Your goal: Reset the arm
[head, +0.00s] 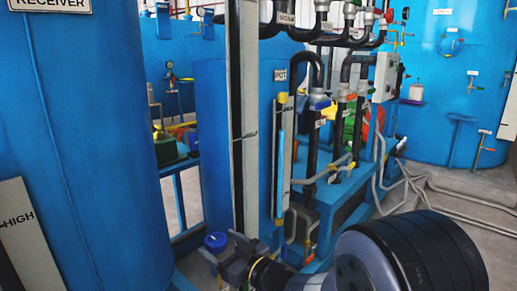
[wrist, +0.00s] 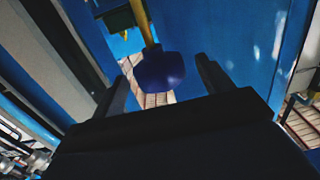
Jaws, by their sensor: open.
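In the wrist view my gripper (wrist: 160,76) is open, with its two dark fingers spread apart. A dark blue knob (wrist: 162,72) on a yellow stem (wrist: 141,22) shows in the gap between the fingers. Blue shows on neither finger, and a gap is visible on each side of the knob. I cannot tell how far it lies from the fingertips. In the head view a dark, rounded part of my arm (head: 415,255) fills the lower right.
A large blue receiver tank (head: 85,140) stands at the left of the head view. Hoses (head: 450,205) lie on the floor at right, before another blue tank (head: 440,110).

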